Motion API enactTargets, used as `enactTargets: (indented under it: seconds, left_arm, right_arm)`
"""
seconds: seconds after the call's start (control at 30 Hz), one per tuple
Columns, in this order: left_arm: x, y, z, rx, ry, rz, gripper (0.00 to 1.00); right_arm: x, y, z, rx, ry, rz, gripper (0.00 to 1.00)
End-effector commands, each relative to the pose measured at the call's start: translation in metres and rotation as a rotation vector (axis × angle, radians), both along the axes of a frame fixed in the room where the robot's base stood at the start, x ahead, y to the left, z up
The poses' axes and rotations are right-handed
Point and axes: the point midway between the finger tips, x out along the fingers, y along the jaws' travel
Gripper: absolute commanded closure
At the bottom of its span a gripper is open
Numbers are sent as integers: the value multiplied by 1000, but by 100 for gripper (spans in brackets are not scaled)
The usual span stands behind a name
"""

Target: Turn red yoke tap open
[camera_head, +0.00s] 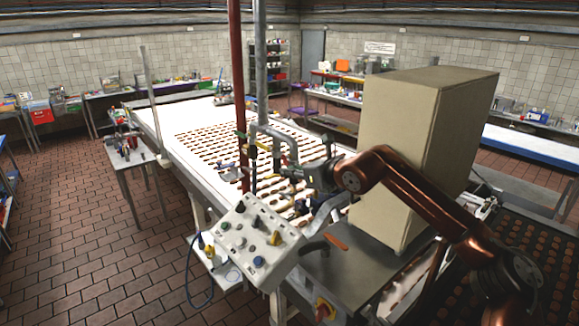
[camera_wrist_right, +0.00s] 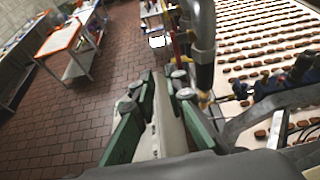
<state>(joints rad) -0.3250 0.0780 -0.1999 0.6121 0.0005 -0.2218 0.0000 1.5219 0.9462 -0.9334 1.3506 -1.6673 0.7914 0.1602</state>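I cannot clearly pick out the red yoke tap in either view. The grey bent pipe (camera_head: 272,132) stands by the conveyor, with small valves and fittings (camera_head: 268,175) clustered around it. In the right wrist view the grey pipe (camera_wrist_right: 202,35) rises just right of the fingers, with a small brass-coloured fitting (camera_wrist_right: 205,98) at its lower end. My right gripper (camera_head: 312,177) is beside this cluster, on its right. In the wrist view its green-padded fingers (camera_wrist_right: 157,105) stand apart, with a pale surface showing between them. My left gripper is not in view.
A control panel (camera_head: 250,236) with several knobs stands in front of the pipes. A red post (camera_head: 238,75) rises by the conveyor (camera_head: 165,118), which carries rows of biscuits. A tall beige cabinet (camera_head: 405,115) stands behind my right arm. The tiled floor at left is mostly clear.

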Motion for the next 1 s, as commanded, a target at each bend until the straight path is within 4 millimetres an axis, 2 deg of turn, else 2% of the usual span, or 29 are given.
enactTargets:
  seconds: [0.07,0.17,0.3,0.4,0.5,0.63,0.73,0.9,1.0]
  left_arm:
    - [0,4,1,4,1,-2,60]
    - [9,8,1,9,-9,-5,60]
    - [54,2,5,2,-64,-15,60]
    - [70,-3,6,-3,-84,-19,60]
    - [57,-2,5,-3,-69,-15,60]
    - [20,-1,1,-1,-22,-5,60]
    - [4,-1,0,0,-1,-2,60]
    - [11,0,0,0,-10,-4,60]
    - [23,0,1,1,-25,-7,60]
  right_arm:
    - [9,1,-6,2,8,-1,88]
    - [8,1,-5,1,6,-2,88]
    - [4,-5,-2,0,1,-12,86]
    - [4,-7,-1,0,0,-16,93]
    - [3,-6,0,1,0,-13,99]
    - [3,-3,0,1,1,-9,100]
    - [2,-2,0,2,0,-6,100]
    - [2,0,1,3,0,-3,100]
    - [1,0,1,3,-1,-4,94]
